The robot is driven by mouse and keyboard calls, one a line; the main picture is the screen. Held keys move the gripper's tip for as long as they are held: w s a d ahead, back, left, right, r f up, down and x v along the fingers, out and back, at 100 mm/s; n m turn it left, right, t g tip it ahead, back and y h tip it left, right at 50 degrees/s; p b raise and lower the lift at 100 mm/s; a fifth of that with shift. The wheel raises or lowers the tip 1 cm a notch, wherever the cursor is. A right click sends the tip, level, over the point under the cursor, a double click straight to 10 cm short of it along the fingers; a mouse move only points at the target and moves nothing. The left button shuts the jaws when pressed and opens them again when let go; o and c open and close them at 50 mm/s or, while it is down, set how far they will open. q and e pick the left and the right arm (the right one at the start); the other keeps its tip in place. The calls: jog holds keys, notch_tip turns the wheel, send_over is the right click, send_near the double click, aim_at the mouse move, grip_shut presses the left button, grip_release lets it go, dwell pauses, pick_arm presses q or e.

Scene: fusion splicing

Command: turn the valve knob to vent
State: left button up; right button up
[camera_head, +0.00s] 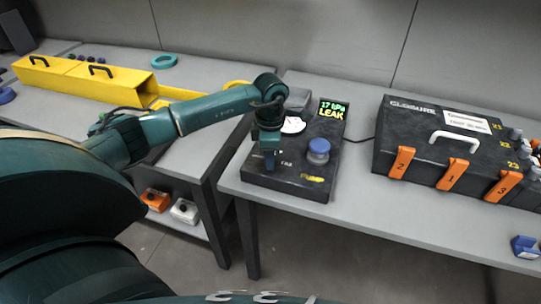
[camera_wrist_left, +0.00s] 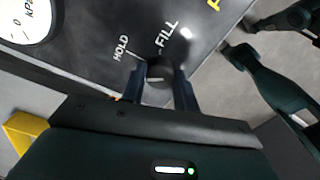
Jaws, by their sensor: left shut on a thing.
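The valve knob (camera_wrist_left: 157,74) is a small dark grey knob on the top of a black test box (camera_head: 287,182). The words HOLD and FILL are printed near it in the left wrist view; no VENT label can be read. My left gripper (camera_wrist_left: 158,82) is shut on the knob, one blue finger on each side. The display (camera_head: 333,109) reads 17 kPa LEAK in green and yellow. My right gripper is not in view.
A round gauge (camera_head: 293,125) and a blue-capped knob (camera_head: 318,151) are on the same box. A black closure case (camera_head: 440,150) with orange latches stands to the right. A yellow trough (camera_head: 85,78) lies on the left bench.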

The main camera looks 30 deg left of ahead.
pick_arm(q)
jog(key=n, duration=0.3)
jog(key=shift+n, duration=1.5)
jog(key=o, duration=1)
jog(key=shift+r, duration=0.1)
notch_tip(320, 180, up, 13)
jog(key=shift+r+b, duration=0.1)
jog(key=shift+b, duration=0.5)
